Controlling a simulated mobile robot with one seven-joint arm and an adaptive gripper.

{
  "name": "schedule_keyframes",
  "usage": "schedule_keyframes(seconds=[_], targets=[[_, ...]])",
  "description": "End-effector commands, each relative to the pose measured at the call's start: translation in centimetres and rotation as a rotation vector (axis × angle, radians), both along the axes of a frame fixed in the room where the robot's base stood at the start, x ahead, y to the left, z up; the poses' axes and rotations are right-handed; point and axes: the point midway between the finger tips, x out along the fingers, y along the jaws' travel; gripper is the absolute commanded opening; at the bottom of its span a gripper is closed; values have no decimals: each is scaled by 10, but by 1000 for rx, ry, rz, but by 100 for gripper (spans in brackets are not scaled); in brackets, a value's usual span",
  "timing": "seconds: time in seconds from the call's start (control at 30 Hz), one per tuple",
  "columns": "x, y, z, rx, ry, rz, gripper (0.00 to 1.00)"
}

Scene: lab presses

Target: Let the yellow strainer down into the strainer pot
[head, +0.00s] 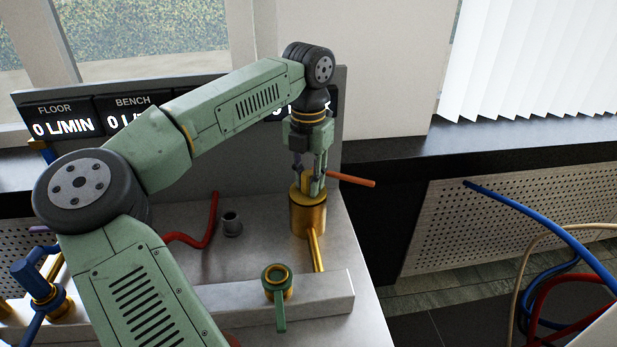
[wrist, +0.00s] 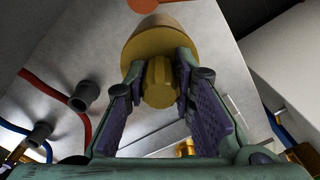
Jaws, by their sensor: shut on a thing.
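My gripper (head: 311,180) points down over the brass strainer pot (head: 307,217), near the right side of the metal bench. It is shut on the yellow strainer (head: 306,181), whose yellow top shows between the fingers right at the pot's mouth. In the wrist view the strainer's faceted yellow knob (wrist: 159,84) sits between the two purple-padded fingers. The wider rounded brass body (wrist: 160,38) shows beyond it. The strainer's lower part is hidden, so I cannot tell how deep it sits in the pot.
An orange pipe (head: 352,179) sticks out right beside my gripper. A green-handled valve (head: 277,284) stands in front of the pot. A grey socket (head: 231,223) and red pipe (head: 211,226) are to the left. Flow displays (head: 63,121) stand behind.

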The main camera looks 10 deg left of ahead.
Motion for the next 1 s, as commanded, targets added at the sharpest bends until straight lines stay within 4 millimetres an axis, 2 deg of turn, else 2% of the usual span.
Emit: schedule_keyframes(seconds=[0.13, 0.17, 0.43, 0.77, 0.87, 1.0], targets=[[0, 0, -5, 0, 0, 0, 0], [0, 0, -4, 0, 0, 0, 25], [0, 0, -3, 0, 1, 0, 43], [0, 0, 0, 0, 0, -1, 44], [0, 0, 7, 1, 0, 0, 44], [0, 0, 32, 3, -2, -1, 44]])
